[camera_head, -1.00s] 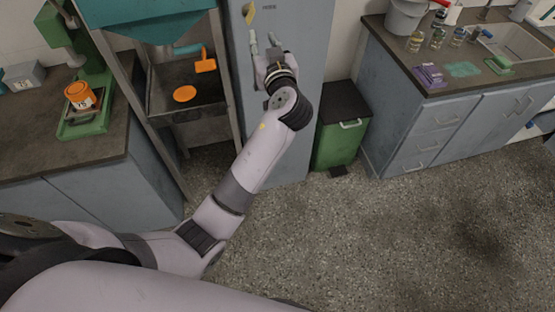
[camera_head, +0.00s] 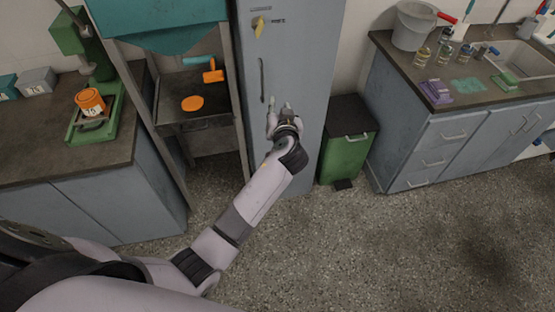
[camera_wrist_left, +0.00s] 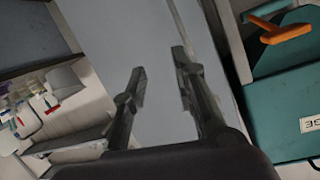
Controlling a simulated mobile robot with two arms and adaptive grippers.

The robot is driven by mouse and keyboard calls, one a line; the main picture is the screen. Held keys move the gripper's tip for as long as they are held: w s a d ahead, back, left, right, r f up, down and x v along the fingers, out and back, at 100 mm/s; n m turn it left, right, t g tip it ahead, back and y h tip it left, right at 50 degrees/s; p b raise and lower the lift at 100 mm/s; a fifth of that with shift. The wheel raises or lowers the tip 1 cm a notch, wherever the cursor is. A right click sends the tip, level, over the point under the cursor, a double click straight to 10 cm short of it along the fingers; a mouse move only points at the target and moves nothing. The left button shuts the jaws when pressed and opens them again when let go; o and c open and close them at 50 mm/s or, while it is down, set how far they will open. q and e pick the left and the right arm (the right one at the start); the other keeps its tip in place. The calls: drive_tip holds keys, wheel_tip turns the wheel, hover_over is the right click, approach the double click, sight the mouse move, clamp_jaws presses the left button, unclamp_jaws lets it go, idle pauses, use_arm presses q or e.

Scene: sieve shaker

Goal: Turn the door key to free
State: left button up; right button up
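The yellow door key (camera_head: 258,28) sits in the lock near the top of the tall grey-blue cabinet door (camera_head: 300,60). A small dark label, too small to read, is beside it. A vertical door handle (camera_head: 262,80) is below the key. My left gripper (camera_head: 279,103) is in front of the door, near the handle's lower end, well below the key. It is open and empty. In the left wrist view, its two fingers (camera_wrist_left: 159,60) are apart with the pale cabinet surface behind them; the key does not show there. My right gripper is not in view.
Left of the cabinet stands a metal-framed unit with a teal hopper (camera_head: 165,35) and an orange scoop (camera_head: 212,72). A green bin (camera_head: 346,155) is at the cabinet's right. A sink counter (camera_head: 410,70) is farther right. Floor in front is clear.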

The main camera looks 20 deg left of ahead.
use_arm(q)
drive_tip(key=s+f+m+g+h, duration=0.1)
drive_tip(key=s+f, duration=0.1)
drive_tip(key=f, duration=0.6)
drive_tip(key=s+d+f+m+g+h, duration=0.1)
drive_tip(key=s+f, duration=0.2)
drive_tip(key=f, duration=0.6)
drive_tip(key=shift+m+g, duration=0.3)
drive_tip(key=shift+m, duration=0.1)
